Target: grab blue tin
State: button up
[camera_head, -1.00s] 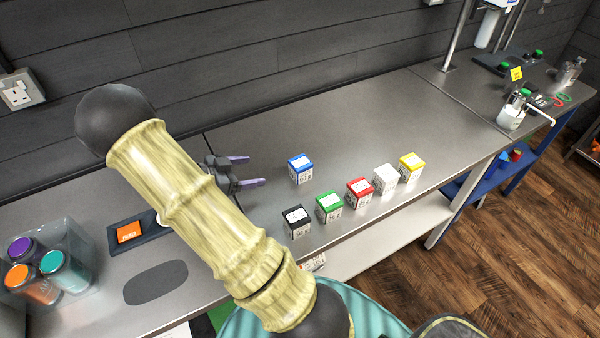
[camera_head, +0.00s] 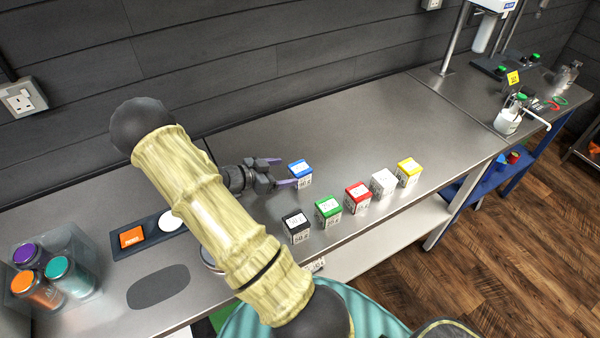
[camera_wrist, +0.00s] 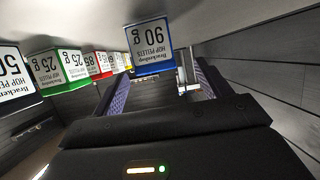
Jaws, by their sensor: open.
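The blue tin (camera_head: 300,174) is a small box with a blue top and white labels, standing on the steel counter. It also shows in the wrist view (camera_wrist: 151,47), where its label reads 90 g hop pellets. My gripper (camera_head: 273,173) is open and empty, low over the counter just left of the blue tin. In the wrist view the blue tin is ahead of my gripper (camera_wrist: 158,84), at or just beyond the open fingertips. I cannot tell whether the nearer finger touches it.
Black (camera_head: 297,226), green (camera_head: 328,211), red (camera_head: 357,197), white (camera_head: 383,182) and yellow (camera_head: 409,171) tins stand in a row along the counter's front edge. The counter (camera_head: 330,125) behind the blue tin is clear. A clear bin of jars (camera_head: 88,250) stands at far left.

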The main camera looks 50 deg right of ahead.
aim_at(300, 170)
jog(key=shift+s+d+f, duration=0.2)
jog(key=shift+d+f, duration=0.05)
jog(key=shift+d, duration=0.4)
jog(key=shift+s+d+p, duration=0.2)
jog(key=shift+d+p, duration=0.15)
jog(key=shift+d, duration=0.05)
jog(key=x, duration=0.1)
jog(key=p+x, duration=0.1)
jog(key=x, duration=0.1)
jog(key=shift+s+d+f, duration=0.1)
jog(key=shift+s+d, duration=0.1)
jog(key=shift+s, duration=0.15)
jog(key=shift+d+f, duration=0.25)
jog(key=shift+d, duration=0.05)
